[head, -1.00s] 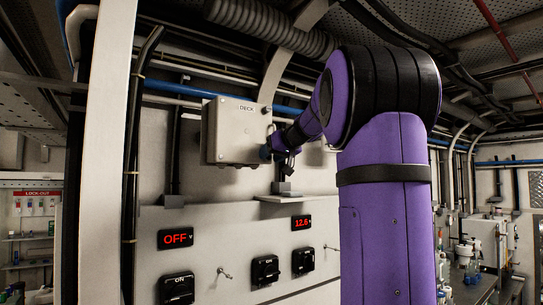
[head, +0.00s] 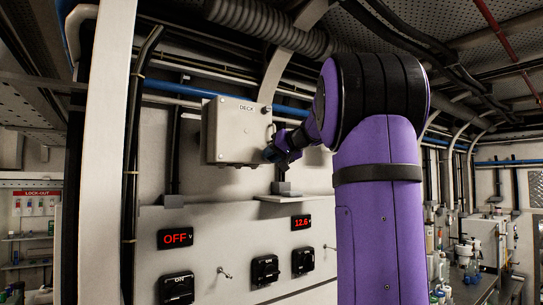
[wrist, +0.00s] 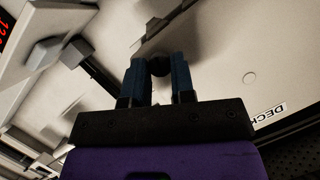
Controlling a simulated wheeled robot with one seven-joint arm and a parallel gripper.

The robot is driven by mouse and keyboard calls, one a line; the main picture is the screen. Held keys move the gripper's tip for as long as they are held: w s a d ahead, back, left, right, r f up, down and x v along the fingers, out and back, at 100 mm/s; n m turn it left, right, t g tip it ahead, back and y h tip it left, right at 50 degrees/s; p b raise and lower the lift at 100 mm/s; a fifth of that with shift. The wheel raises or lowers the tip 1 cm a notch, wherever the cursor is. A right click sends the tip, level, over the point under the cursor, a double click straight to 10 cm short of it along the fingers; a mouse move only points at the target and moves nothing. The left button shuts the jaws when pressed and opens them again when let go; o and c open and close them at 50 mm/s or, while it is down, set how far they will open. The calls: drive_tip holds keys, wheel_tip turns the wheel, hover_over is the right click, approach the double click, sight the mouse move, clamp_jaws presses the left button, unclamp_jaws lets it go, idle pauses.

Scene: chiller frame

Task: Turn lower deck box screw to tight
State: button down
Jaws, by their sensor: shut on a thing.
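The grey deck box (head: 232,145), labelled DECK, hangs on the wall. Its label shows at the lower right of the wrist view, with the pale box face (wrist: 235,60) above it. My gripper (head: 268,154) is at the box's lower right edge. In the wrist view my gripper (wrist: 158,70) has its two blue fingers on either side of a small dark round knob, the lower screw (wrist: 159,66), and is shut on it. The fingers hide the screw's sides, and its tightness cannot be seen. In the head view my gripper covers the screw.
A small shelf (head: 300,198) with a grey block (head: 283,188) is just below my gripper. A panel with switches and red displays (head: 176,238) lies lower. A corrugated duct (head: 270,28) and blue pipe run above and behind the box. A pale post (head: 104,150) stands left.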

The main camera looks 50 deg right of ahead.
drive_tip(key=m+t+y, duration=0.1)
drive_tip(key=m, duration=0.2)
drive_tip(key=m+t+y, duration=0.1)
drive_tip(key=m+t, duration=0.1)
drive_tip(key=m, duration=0.2)
drive_tip(key=f+m+t+y, duration=0.1)
drive_tip(key=m, duration=0.3)
drive_tip(key=shift+d+t, duration=0.2)
drive_tip(key=shift+t, duration=0.1)
drive_tip(key=shift+m, duration=0.4)
drive_tip(key=c, duration=1)
unclamp_jaws()
drive_tip(key=shift+o, duration=0.2)
drive_tip(key=shift+s, duration=0.1)
drive_tip(key=s+d+f, duration=0.1)
drive_tip(key=s, duration=0.9)
drive_tip(key=shift+s+d, duration=0.25)
drive_tip(key=shift+d, duration=0.05)
